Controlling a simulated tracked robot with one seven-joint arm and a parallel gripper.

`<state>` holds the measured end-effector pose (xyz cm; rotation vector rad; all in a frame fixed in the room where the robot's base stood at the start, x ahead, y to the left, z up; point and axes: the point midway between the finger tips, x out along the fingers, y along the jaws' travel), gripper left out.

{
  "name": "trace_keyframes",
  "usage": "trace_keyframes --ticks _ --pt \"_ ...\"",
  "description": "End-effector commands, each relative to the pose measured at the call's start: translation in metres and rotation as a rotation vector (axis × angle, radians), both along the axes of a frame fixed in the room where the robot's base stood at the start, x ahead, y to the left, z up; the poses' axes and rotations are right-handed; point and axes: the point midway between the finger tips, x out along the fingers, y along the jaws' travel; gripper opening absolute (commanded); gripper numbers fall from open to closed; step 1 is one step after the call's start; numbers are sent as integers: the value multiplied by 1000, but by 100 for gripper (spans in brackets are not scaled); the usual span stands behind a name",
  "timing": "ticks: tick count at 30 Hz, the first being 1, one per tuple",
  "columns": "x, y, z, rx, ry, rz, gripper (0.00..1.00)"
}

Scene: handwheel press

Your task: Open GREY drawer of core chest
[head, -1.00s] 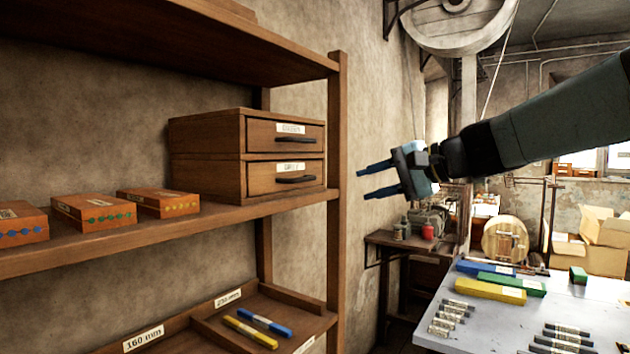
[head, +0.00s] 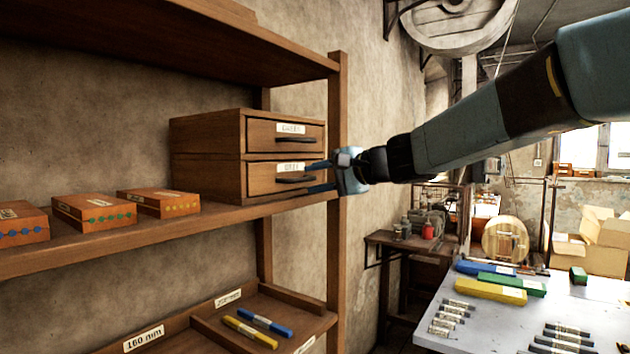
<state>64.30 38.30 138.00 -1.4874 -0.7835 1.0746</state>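The core chest (head: 207,160) is a small wooden chest of two drawers on the middle shelf at centre left. The upper drawer (head: 262,134) has a white label, not clearly readable, and a dark bar handle. The lower drawer (head: 262,184) has a label that seems to read GREY and a dark handle (head: 294,179). Both drawers are shut. My gripper (head: 316,177) comes in from the right, its two fingers apart, one above the other, pointing at the lower drawer's handle. The fingertips overlap the handle's right end in this view. I cannot tell whether they touch it.
The shelf post (head: 337,260) stands just right of the chest, close by my gripper. Small orange boxes (head: 95,210) sit left on the same shelf. Below, a tray holds a yellow and a blue stick (head: 264,322). A grey table (head: 590,300) with coloured bars stands right.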

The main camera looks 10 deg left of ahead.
Motion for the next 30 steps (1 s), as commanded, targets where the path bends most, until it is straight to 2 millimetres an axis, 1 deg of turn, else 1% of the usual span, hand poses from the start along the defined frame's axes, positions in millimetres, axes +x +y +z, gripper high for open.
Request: trace_keyframes --ticks 1,3,6,10,17,20,28,30 --pt "2 6 -1 0 0 2 37" --pt "5 13 -3 0 0 2 37" --pt "8 19 -4 0 1 1 37" --pt "9 22 -5 1 0 1 37" --pt "9 22 -5 0 0 0 37" --pt "9 22 -5 0 0 0 30" --pt "9 22 -5 0 0 -1 4" --pt "9 22 -5 0 0 -1 0"
